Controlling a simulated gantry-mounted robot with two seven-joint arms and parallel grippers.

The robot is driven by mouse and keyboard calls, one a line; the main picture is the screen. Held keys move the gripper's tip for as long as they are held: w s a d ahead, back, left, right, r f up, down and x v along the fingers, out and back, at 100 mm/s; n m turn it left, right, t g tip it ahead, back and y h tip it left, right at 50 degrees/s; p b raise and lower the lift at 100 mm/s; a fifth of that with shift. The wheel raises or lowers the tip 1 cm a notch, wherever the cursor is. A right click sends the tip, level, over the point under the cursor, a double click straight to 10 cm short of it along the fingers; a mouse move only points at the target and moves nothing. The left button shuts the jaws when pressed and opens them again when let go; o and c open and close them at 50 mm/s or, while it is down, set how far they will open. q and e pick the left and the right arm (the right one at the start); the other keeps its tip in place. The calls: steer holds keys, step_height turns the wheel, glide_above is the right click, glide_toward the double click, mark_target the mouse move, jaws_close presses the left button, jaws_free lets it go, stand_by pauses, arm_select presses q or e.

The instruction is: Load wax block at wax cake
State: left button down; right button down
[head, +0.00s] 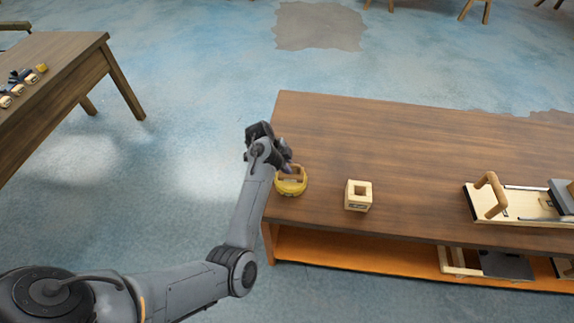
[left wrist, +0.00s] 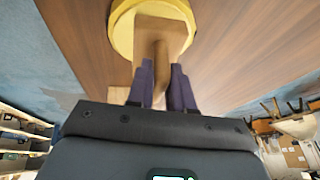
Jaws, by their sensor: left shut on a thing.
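The wax cake (head: 292,188) is a round yellow disc near the left end of the wooden table. It also shows in the left wrist view (left wrist: 122,30). A brown wooden block with a handle, which I take for the wax block (left wrist: 172,24), is over the middle of the cake. I cannot tell whether it touches the cake. My left gripper (head: 286,167) is above the cake. Its purple fingers, in the left wrist view (left wrist: 162,75), are shut on the block's handle. My right gripper is out of view.
A pale wooden cube with a square hole (head: 358,195) stands right of the cake. A wooden board with a handle (head: 510,203) lies at the table's right. The wooden table (head: 410,140) is clear behind them. Another table (head: 65,60) with small items stands at far left.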

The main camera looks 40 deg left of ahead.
arm_select(q)
steer(key=shift+f, duration=0.35)
steer(key=shift+f, duration=0.15)
stand_by(0.3)
stand_by(0.4)
stand_by(1.1)
step_height(320, 180, up, 2)
steer(key=shift+r+p, duration=0.25)
steer(key=shift+p, duration=1)
steer(key=shift+r+p, duration=2.25)
steer(key=shift+p, duration=0.05)
